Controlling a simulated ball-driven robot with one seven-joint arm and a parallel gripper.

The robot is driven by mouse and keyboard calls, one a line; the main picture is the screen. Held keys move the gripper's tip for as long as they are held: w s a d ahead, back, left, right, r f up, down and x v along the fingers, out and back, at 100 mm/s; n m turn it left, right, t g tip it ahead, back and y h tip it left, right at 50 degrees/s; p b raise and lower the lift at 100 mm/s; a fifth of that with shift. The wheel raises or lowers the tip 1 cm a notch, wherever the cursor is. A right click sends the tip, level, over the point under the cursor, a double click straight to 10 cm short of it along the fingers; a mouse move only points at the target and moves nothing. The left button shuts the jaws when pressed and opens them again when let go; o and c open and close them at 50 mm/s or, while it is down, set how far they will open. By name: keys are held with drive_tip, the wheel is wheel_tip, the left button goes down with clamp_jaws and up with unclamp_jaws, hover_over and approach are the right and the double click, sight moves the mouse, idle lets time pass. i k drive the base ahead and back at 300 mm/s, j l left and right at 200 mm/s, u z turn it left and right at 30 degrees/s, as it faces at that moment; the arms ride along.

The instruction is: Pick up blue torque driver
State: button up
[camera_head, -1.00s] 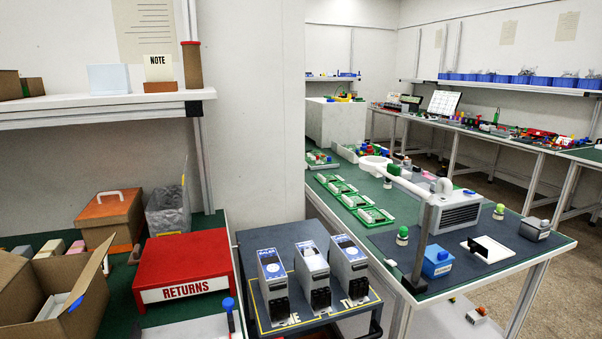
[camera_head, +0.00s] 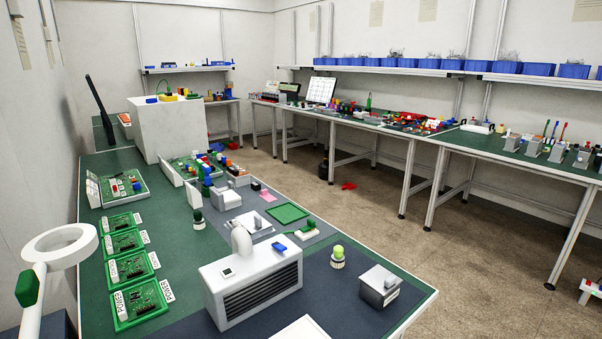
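I cannot make out a blue torque driver for certain in the head view. Several thin upright tools with coloured handles (camera_head: 555,130) stand on the right-hand bench (camera_head: 487,146). They are too small to tell whether one is a blue torque driver. My gripper is not in view.
A near green-topped bench (camera_head: 180,207) holds green trays with circuit boards (camera_head: 138,301), a white vented unit (camera_head: 254,284), a grey box (camera_head: 379,286) and a ring lamp (camera_head: 58,243). Blue bins (camera_head: 453,64) line a wall shelf. Bare floor (camera_head: 330,205) lies between the benches.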

sight(207, 168)
drive_tip(key=i+l+z, duration=0.2)
drive_tip(key=z, duration=0.2)
drive_tip(key=i+l+z, duration=0.2)
drive_tip(key=z, duration=0.25)
drive_tip(key=i+z, duration=0.4)
drive_tip(key=i, duration=0.5)
drive_tip(key=i+l+u, duration=0.1)
drive_tip(key=i, duration=0.45)
drive_tip(key=i+u, duration=0.15)
drive_tip(key=i, duration=0.4)
drive_tip(key=i+l+u, duration=0.1)
drive_tip(key=i, duration=0.45)
drive_tip(key=i+l+u, duration=0.15)
drive_tip(key=i, duration=0.35)
drive_tip(key=i+j+u, duration=0.1)
drive_tip(key=i+u, duration=0.15)
drive_tip(key=u, duration=0.15)
drive_tip(key=i+u, duration=0.5)
drive_tip(key=u, duration=0.25)
drive_tip(key=i+l+u, duration=0.2)
drive_tip(key=u, duration=0.2)
